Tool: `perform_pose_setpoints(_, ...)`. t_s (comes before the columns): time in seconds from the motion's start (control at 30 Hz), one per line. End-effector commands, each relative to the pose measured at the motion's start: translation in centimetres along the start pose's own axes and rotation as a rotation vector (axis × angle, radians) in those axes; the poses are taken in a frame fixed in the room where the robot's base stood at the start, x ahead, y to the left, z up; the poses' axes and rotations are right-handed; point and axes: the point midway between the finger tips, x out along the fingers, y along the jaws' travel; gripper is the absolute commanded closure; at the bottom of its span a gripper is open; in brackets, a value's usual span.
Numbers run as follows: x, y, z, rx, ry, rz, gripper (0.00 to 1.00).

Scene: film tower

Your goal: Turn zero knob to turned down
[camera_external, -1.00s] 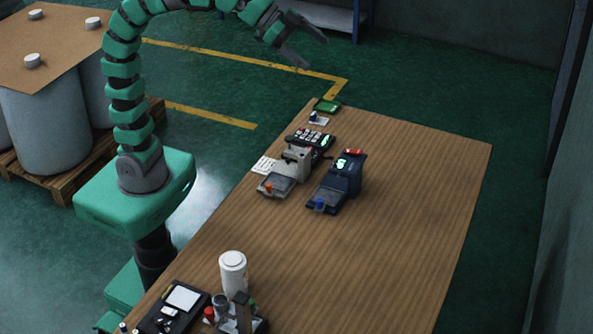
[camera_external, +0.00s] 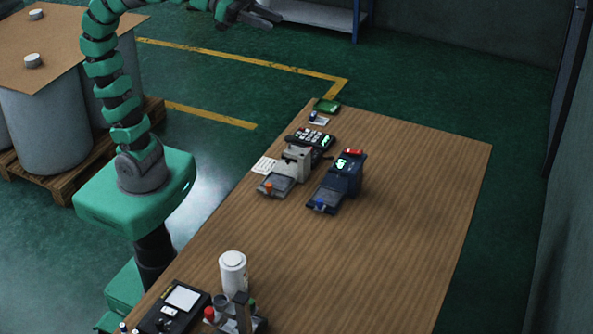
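Two small bench gauges stand on the wooden table: a grey one (camera_external: 298,157) and a dark blue one (camera_external: 350,174) to its right, with a small green display. The grey one has a small orange knob (camera_external: 268,186) at its front, and the blue one has a small blue knob (camera_external: 320,204). I cannot tell which is the zero knob, and the knobs are too small to read their turn. My gripper (camera_external: 267,14) is at the top of the view, raised away from the table and clear of both gauges. Its fingers are seen edge-on, so their opening is unclear.
A dark keypad device (camera_external: 313,138) and a small green item (camera_external: 327,106) are behind the gauges. A white bottle (camera_external: 233,273) and a black case (camera_external: 172,308) stand at the near end of the table (camera_external: 400,220). The table's right side is clear.

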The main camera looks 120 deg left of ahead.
Motion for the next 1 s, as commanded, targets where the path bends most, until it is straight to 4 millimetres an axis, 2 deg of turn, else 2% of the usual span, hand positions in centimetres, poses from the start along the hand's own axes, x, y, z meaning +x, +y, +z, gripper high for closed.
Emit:
perform_pose_setpoints(0.03, 1.8, -1.2, 1.1, 0.014, -0.040, -0.009, 0.65)
perform_pose_setpoints(0.2, 7.7, -6.6, 6.3, 0.097, -0.198, -0.029, 0.65)
perform_pose_setpoints(0.37, 12.1, -12.3, 12.2, 0.167, -0.346, -0.024, 0.65)
perform_pose_setpoints(0.5, 14.8, -17.5, 18.2, 0.211, -0.473, 0.000, 0.65)
perform_pose_setpoints(0.63, 16.4, -22.3, 24.1, 0.240, -0.579, 0.035, 0.65)
perform_pose_setpoints(0.77, 16.9, -26.9, 30.4, 0.256, -0.677, 0.083, 0.65)
perform_pose_setpoints(0.9, 16.5, -31.4, 37.5, 0.261, -0.769, 0.148, 0.65)
perform_pose_setpoints(1.0, 15.6, -34.0, 42.2, 0.259, -0.818, 0.196, 0.65)
